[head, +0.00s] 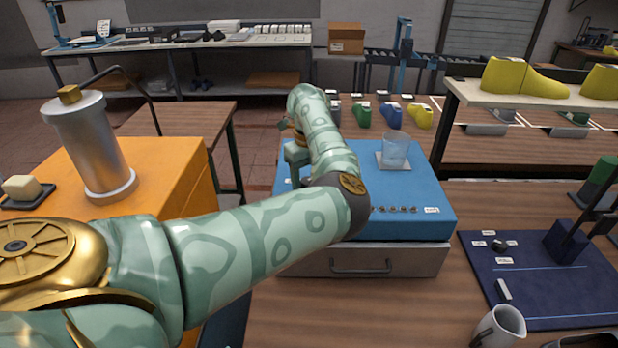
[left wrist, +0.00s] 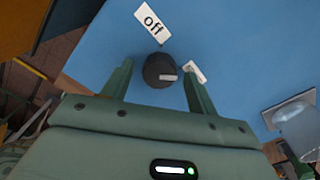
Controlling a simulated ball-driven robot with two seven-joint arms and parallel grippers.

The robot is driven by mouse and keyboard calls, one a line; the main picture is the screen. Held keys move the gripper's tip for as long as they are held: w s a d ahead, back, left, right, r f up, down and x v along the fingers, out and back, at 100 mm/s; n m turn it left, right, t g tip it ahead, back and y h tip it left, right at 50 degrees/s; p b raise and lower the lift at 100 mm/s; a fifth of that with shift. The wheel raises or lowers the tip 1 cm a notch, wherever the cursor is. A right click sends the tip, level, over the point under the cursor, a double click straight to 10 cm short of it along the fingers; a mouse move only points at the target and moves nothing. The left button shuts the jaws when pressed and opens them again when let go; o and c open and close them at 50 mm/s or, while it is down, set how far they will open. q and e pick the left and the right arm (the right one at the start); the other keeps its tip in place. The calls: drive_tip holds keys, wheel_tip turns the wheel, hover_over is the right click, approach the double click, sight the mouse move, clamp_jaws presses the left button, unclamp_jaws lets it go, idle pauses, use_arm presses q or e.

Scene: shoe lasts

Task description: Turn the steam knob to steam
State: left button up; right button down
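The steam knob (left wrist: 158,70) is a dark round knob on the blue machine top (left wrist: 100,40). An "off" label (left wrist: 152,23) lies beside it at the top. A second, smaller white label (left wrist: 194,72) lies to its right; I cannot read it. The knob's white mark sits at its lower right, toward that second label. My left gripper (left wrist: 157,72) is open, its two fingers on either side of the knob; I cannot tell if they touch it. In the head view my left arm hides the knob, and the left gripper (head: 295,165) points down over the blue top. My right gripper is not in view.
A clear cup (head: 396,150) stands on a pale square at the blue top's back right. An orange cabinet (head: 160,165) with a metal cylinder (head: 92,145) stands left. A dark blue mat (head: 540,290) and a white pitcher (head: 498,328) are at right.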

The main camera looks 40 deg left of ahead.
use_arm(q)
wheel_tip(320, 180, up, 16)
drive_tip(key=p, duration=0.2)
idle(0.4)
idle(0.4)
